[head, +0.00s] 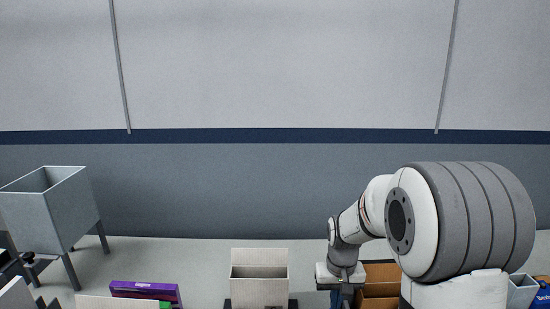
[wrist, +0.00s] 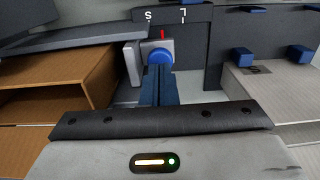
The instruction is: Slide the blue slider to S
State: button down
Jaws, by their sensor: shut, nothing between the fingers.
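The blue slider (wrist: 159,54) shows in the wrist view as a round blue knob on a light grey block, with a red pointer above it. In the head view my wrist hangs at the lower right and the slider cannot be made out.
Brown cardboard compartments (wrist: 52,82) stand left of my gripper in the wrist view. A light panel with blue knobs (wrist: 242,57) is at right. In the head view a grey hopper (head: 50,215) stands at left, with a purple box (head: 145,291) and an open pale bin (head: 259,288) along the bottom.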

jog(key=shift+f+b, duration=0.5)
jog(key=shift+f, duration=0.2)
jog(key=shift+d, duration=0.8)
dwell(0.3)
jog(key=shift+r, duration=0.1)
notch_tip(320, 180, up, 6)
jog(key=p, duration=0.4)
dwell(0.4)
jog(key=s+a+r+t, duration=0.1)
jog(key=s+r, duration=0.4)
jog(key=s, duration=0.5)
jog(key=s+r+t, duration=0.2)
jog(key=s+r, duration=0.3)
jog(key=s, duration=0.5)
jog(key=shift+a, duration=0.4)
